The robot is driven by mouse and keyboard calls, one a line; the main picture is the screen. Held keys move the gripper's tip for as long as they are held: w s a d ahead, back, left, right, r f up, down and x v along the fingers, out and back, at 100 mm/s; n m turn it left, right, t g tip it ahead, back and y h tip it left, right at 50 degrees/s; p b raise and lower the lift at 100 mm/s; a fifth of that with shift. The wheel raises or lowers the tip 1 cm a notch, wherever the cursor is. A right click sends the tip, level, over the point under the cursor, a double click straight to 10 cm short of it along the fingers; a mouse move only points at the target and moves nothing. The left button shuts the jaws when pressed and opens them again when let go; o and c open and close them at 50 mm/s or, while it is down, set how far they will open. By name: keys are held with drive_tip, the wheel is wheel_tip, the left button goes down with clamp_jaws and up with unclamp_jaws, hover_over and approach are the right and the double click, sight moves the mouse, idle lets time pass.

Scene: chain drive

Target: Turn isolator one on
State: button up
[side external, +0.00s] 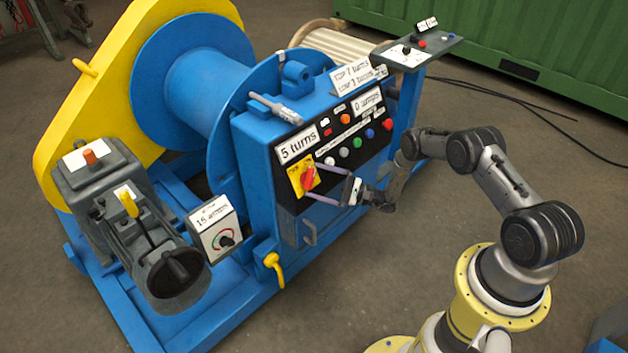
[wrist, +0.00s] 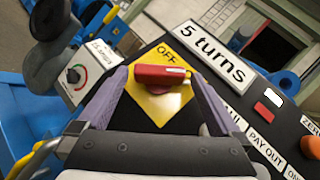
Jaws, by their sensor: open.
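The isolator is a red rotary handle (wrist: 160,76) on a yellow plate (wrist: 157,107) at the left end of the black control panel. The word OFF shows on the plate above the handle in the wrist view, where the handle lies roughly level across the picture. In the side view the red handle (side external: 307,179) sits tilted on its yellow plate. My gripper (side external: 317,182) is open in front of it. Its two purple-grey fingers reach toward the plate, one on each side of the handle. I cannot tell whether they touch it. No isolator number is readable.
A "5 turns" display (side external: 298,145) is above the isolator, with several coloured buttons to the right. A gauge box (side external: 215,228) stands at left, and a yellow lever (side external: 273,268) is below. The blue drum (side external: 195,95) is behind.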

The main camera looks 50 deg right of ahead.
drive_tip(key=v, duration=1.2)
drive_tip(key=shift+f, duration=0.1)
